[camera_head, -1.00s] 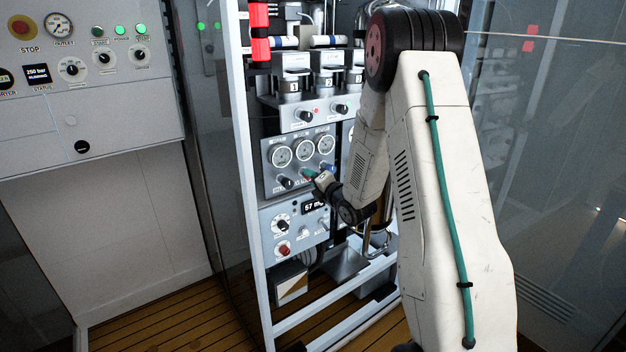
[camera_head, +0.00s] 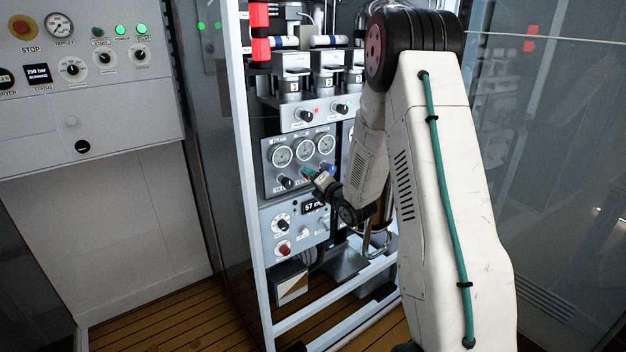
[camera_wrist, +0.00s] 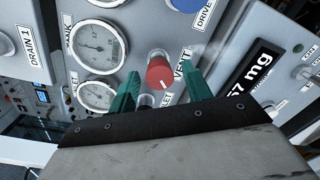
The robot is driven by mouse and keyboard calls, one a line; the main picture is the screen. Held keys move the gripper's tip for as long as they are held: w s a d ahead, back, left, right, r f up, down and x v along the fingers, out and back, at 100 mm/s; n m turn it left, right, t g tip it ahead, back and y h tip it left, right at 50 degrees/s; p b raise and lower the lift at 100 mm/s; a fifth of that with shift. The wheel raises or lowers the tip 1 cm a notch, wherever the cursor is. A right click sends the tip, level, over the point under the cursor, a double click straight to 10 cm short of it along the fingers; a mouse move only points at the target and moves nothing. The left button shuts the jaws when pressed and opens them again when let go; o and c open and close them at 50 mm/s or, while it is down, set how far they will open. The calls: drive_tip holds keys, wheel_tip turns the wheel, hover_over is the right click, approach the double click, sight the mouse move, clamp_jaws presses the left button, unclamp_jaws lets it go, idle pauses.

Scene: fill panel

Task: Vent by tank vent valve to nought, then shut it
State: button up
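The vent valve is a red knob (camera_wrist: 160,72) with a white mark, beside a label reading VENT in the wrist view. My gripper (camera_wrist: 162,80) is open, with one green finger on each side of the knob and a visible gap to both. I cannot tell how deep the fingertips reach. The round gauge labelled TANK (camera_wrist: 96,46) is up and left of the knob; its needle is too small to read surely. In the head view my gripper (camera_head: 309,174) is at the lower edge of the gauge panel (camera_head: 270,183), and the red knob is hidden there.
A blue knob labelled DRIVE (camera_wrist: 184,5) is close above the red knob. A second gauge (camera_wrist: 97,95) is at lower left. A dark display (camera_wrist: 252,75) shows about 57 mg at right. A faint pale haze shows near the VENT label. A frame post (camera_head: 247,170) stands left.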

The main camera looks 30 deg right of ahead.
drive_tip(key=s, duration=0.7)
drive_tip(key=shift+s, duration=0.4)
drive_tip(key=shift+r, duration=0.1)
idle(6.8)
